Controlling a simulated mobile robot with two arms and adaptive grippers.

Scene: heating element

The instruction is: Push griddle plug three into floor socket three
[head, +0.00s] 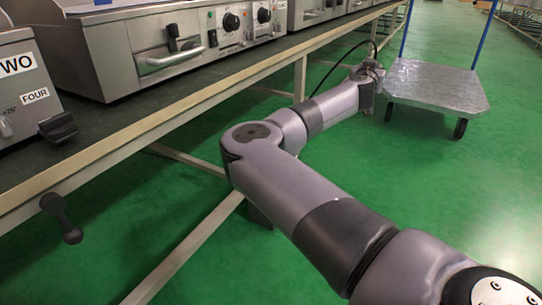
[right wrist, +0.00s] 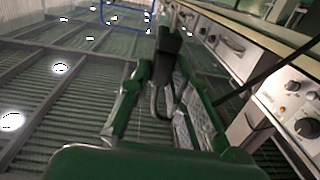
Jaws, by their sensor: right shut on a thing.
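My right arm reaches from the bottom right of the head view to my right gripper (head: 369,98), low beside the counter and left of a cart. In the right wrist view my right gripper (right wrist: 164,68) is shut on a black plug (right wrist: 166,52), with its dark cable (right wrist: 168,103) looping down between the fingers. In the head view a black cable (head: 335,63) arcs from the counter side toward the gripper. No number is readable on the plug, so I cannot tell whether it is plug three. No floor socket is discernible. My left gripper is out of view.
Steel griddles (head: 165,50) with knobs stand on the long counter (head: 120,150), whose frame legs and rails run beneath it. A flat metal cart (head: 435,85) with blue posts stands just right of the gripper. Green floor (head: 480,190) is clear at the right.

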